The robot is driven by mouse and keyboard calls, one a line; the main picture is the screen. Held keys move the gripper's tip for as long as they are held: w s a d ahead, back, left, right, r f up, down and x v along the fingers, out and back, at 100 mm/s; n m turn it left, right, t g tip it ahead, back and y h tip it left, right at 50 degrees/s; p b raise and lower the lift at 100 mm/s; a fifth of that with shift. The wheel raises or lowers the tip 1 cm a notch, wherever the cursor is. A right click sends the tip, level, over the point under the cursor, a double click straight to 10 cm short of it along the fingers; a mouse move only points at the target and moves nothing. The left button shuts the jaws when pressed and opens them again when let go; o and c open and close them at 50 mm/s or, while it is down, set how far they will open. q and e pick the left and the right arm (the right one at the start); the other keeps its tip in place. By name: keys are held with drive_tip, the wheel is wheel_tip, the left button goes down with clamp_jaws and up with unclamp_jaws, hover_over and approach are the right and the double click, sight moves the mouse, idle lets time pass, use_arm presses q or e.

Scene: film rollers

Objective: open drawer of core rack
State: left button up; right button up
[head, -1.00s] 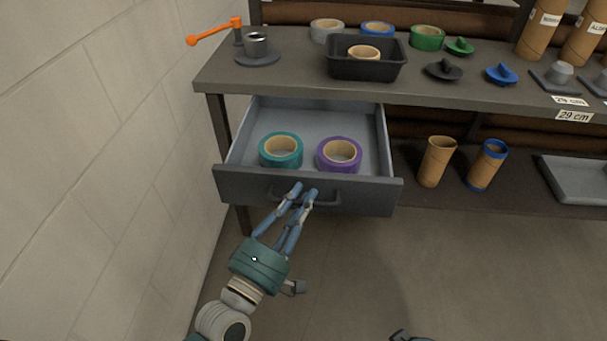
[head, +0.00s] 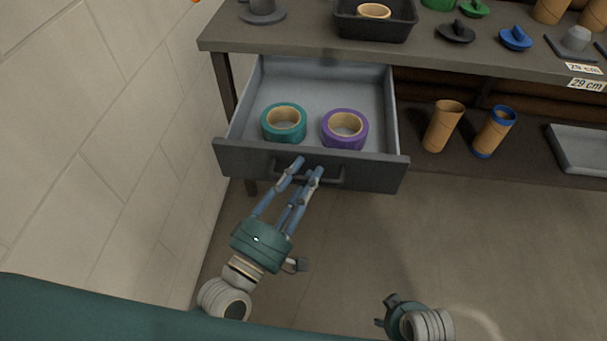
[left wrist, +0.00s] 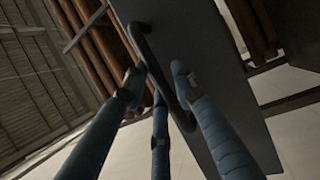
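The drawer (head: 245,160) of the core rack (head: 330,50) stands well pulled out, its grey inside showing. It holds a teal tape roll (head: 284,122) and a purple tape roll (head: 344,128). My left gripper (head: 306,169) is at the dark bar handle (head: 335,181) on the drawer front. In the left wrist view the handle (left wrist: 150,58) runs between the fingers, which close in on it from both sides; the exact contact is partly hidden. My right gripper (head: 388,312) is low in the head view, away from the rack, and its fingers are too small to read.
A pale block wall (head: 110,130) stands close on the left. A black bin (head: 375,25) and several coloured caps sit on the rack top. Two cardboard cores (head: 442,127) (head: 493,132) and a grey tray (head: 585,150) are on the lower shelf. The floor ahead is clear.

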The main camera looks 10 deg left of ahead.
use_arm(q)
drive_tip(key=v, duration=1.2)
idle(0.3)
